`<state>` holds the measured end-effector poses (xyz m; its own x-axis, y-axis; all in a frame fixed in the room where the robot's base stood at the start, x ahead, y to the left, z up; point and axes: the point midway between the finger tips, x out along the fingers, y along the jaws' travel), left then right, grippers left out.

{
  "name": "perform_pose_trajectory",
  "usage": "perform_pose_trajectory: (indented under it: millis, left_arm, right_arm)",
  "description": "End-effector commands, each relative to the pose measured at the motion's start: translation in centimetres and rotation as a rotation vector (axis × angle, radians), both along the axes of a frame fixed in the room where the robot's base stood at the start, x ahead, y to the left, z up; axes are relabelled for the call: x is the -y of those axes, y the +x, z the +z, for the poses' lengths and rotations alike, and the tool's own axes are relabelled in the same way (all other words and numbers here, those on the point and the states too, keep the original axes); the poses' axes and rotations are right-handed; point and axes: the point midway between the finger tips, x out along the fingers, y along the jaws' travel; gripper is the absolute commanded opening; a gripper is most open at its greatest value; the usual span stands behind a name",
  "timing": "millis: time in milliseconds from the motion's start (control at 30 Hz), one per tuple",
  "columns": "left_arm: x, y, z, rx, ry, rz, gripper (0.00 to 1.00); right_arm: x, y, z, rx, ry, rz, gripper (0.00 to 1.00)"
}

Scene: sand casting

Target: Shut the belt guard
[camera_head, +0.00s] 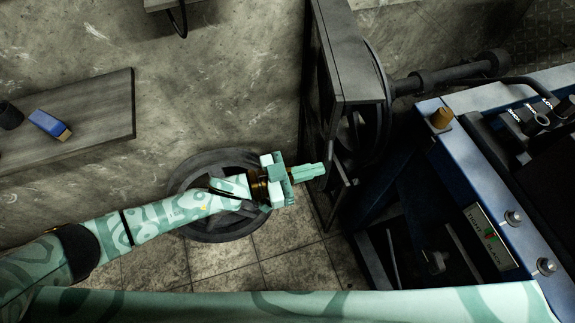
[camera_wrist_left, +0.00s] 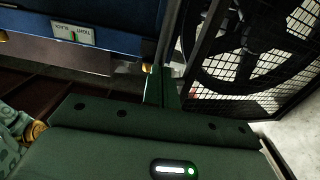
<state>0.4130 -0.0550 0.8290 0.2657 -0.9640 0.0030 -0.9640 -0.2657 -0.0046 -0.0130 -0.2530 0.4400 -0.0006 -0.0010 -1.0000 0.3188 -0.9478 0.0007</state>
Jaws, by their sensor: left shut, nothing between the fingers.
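The belt guard (camera_head: 352,50) is a dark box-like frame at the top centre of the head view, beside the blue machine. In the left wrist view, its mesh side (camera_wrist_left: 262,95) stands at the right, with a spoked wheel (camera_wrist_left: 235,55) showing through the mesh. A gap shows between the guard's frame and the blue machine. My left gripper (camera_head: 322,169) is shut and empty, pointing right, close below the guard in the picture. Its fingers (camera_wrist_left: 163,88) appear near the guard's edge; I cannot tell whether they touch. My right gripper is not in view.
The blue machine (camera_head: 478,145) fills the right, with knobs and a tight/slack label (camera_head: 490,238). A round dark wheel-like thing (camera_head: 208,229) lies behind my left wrist. A grey shelf (camera_head: 100,115) at left holds a blue box (camera_head: 49,124). Tiled floor shows below.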

Motion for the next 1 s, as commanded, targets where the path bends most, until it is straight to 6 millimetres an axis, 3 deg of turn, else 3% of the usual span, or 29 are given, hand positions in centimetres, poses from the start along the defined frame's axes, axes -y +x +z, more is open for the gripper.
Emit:
perform_pose_trajectory:
  millis: [33, 200, 400, 600, 1000]
  left_arm:
    - [1.8, -0.2, 0.4, -0.003, -0.008, 0.03, 0.0]
    - [6.9, 0.1, 0.1, -0.006, -0.009, 0.141, 0.0]
    - [11.2, 0.8, -0.2, -0.008, -0.004, 0.241, 0.0]
    - [12.5, 1.1, 0.0, -0.008, 0.002, 0.273, 0.0]
    - [12.3, 1.1, 0.3, -0.005, -0.001, 0.271, 0.0]
  right_arm:
    - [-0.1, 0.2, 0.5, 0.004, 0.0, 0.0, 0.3]
    - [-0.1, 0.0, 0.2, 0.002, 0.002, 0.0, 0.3]
    - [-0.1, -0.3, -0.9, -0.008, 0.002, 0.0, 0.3]
    - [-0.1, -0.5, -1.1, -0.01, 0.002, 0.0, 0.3]
    - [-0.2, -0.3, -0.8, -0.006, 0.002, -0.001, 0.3]
